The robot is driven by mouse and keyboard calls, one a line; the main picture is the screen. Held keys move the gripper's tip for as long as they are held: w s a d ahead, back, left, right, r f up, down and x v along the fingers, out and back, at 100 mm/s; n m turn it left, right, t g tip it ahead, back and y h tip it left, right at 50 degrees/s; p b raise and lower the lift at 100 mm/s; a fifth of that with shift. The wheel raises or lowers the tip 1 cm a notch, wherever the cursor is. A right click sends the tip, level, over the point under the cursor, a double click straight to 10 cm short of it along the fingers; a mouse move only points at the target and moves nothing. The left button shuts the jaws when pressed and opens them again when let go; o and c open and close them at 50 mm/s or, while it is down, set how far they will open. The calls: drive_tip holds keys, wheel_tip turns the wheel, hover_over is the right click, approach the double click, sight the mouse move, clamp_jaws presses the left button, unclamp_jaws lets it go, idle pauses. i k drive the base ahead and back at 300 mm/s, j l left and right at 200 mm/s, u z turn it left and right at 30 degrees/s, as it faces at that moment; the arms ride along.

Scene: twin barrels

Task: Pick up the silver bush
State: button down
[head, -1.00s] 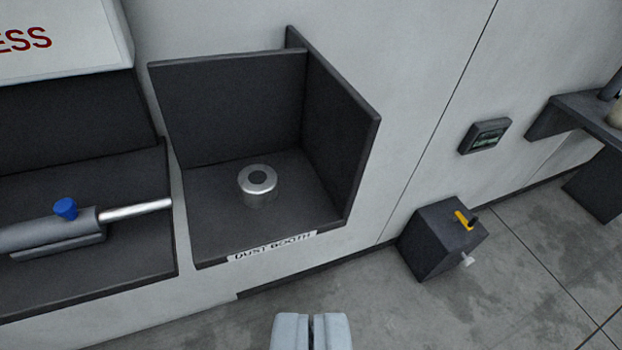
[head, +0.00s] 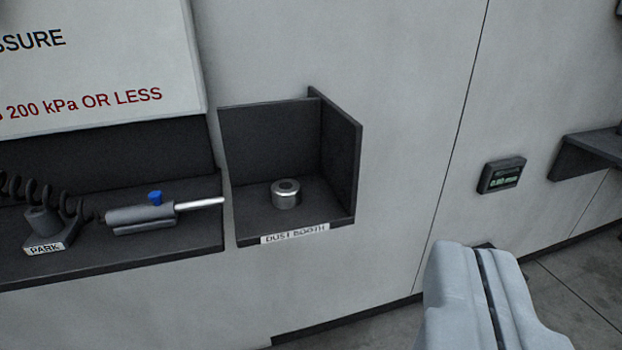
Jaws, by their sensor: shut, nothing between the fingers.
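The silver bush (head: 286,198) is a short metal cylinder with a dark hole in its top. It stands upright on the floor of the dark dust booth (head: 258,226), a shelf with a back wall and a right side wall. My gripper (head: 472,255) is at the lower right of the head view, its two pale fingers closed together with nothing between them. It is apart from the bush, to the right of it and nearer the camera.
Left of the booth, a dark shelf (head: 190,246) holds a grey tool with a blue knob (head: 140,215), its silver rod ending near the booth. A PARK holder (head: 44,248) and coiled hose stand further left. A small display (head: 501,175) and another shelf (head: 580,158) are on the right.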

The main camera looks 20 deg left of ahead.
sight(286, 193)
drive_tip(key=i+j+z, duration=0.1)
drive_tip(key=j, duration=1.4)
drive_tip(key=i+j+z, duration=0.1)
drive_tip(key=j, duration=1.45)
drive_tip(key=i, duration=0.35)
